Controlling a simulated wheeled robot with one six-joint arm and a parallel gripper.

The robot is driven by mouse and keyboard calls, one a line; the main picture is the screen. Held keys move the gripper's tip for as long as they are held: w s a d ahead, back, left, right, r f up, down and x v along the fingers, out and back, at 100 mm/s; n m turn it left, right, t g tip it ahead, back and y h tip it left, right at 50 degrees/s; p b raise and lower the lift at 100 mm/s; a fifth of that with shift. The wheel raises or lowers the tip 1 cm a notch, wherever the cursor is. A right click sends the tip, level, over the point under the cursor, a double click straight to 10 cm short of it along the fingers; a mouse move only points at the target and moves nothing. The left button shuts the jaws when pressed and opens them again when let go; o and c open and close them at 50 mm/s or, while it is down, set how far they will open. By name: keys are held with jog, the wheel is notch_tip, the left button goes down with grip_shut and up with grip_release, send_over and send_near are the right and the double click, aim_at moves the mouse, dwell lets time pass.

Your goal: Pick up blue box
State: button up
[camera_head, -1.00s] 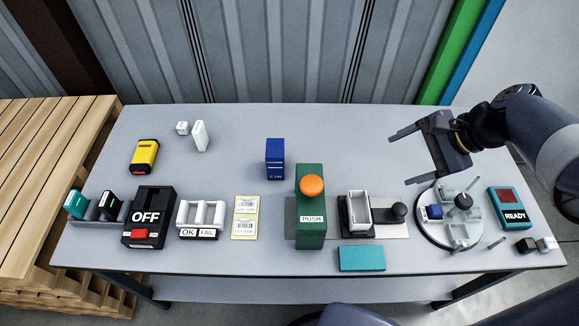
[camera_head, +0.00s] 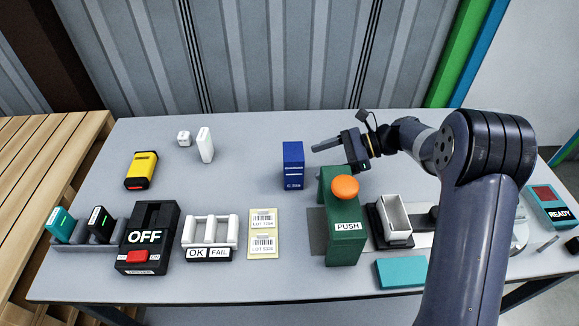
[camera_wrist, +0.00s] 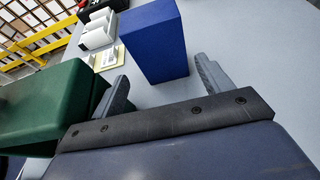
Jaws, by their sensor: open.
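The blue box (camera_head: 293,165) stands upright on the grey table, left of and behind the green stand with the orange push button. My gripper (camera_head: 318,147) is just right of the box in the head view, its fingers pointing left toward it. In the wrist view the blue box (camera_wrist: 152,40) lies ahead of my open gripper (camera_wrist: 165,85), beyond the fingertips and roughly in line with the gap between them. Nothing is held. The box's far side is hidden.
The green button stand (camera_head: 343,220) is close in front of my gripper, and its green side (camera_wrist: 45,100) fills the wrist view's left. A white open bin (camera_head: 395,215) and a teal block (camera_head: 401,272) are to the right.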

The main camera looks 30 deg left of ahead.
aim_at(293, 167)
jog(key=x, duration=0.8)
jog(key=shift+a, duration=0.25)
jog(key=shift+c, duration=0.3)
jog(key=c, duration=0.8)
